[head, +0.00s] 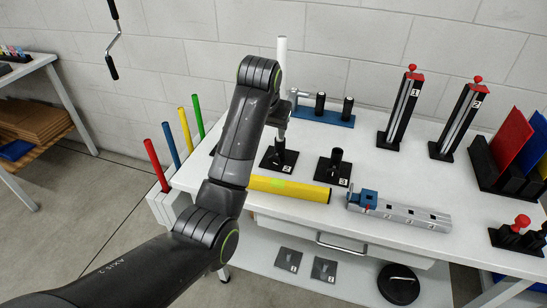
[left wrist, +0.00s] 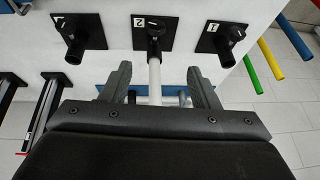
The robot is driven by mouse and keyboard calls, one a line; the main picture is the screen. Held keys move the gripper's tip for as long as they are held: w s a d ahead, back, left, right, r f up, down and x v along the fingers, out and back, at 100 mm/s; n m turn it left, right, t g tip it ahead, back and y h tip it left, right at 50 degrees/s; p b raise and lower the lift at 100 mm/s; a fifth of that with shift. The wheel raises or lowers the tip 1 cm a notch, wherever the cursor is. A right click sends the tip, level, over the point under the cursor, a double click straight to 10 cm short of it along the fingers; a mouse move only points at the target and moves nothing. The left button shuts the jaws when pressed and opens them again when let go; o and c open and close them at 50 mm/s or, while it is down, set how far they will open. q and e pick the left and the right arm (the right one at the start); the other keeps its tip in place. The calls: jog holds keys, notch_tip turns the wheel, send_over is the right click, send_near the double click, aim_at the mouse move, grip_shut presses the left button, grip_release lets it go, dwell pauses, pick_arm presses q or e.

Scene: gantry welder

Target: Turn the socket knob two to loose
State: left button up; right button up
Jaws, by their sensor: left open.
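Socket two (left wrist: 153,34) is a black plate with a label 2 and a black post, at the top middle of the left wrist view. It also shows in the head view (head: 278,157). Its small black knob (left wrist: 155,30) has a pale mark; its setting cannot be told. A white rod (left wrist: 155,75) runs from socket two and stands upright in the head view (head: 282,60). My left gripper (left wrist: 161,88) is open, with one finger on each side of the rod in the picture; contact is not visible. It also shows above socket two in the head view (head: 282,118). My right gripper is out of view.
Socket three (head: 333,168) and socket one (left wrist: 226,38) flank socket two. A yellow tube (head: 300,190) and a grey rail (head: 410,215) lie near the table's front edge. A blue base with black posts (head: 325,117) stands behind. Coloured rods (head: 184,130) stand at the left.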

pick_arm(q)
send_near(273, 161)
jog(key=x, duration=0.8)
jog(key=shift+w+f, duration=0.2)
jog(key=shift+f, duration=0.15)
jog(key=c, duration=1)
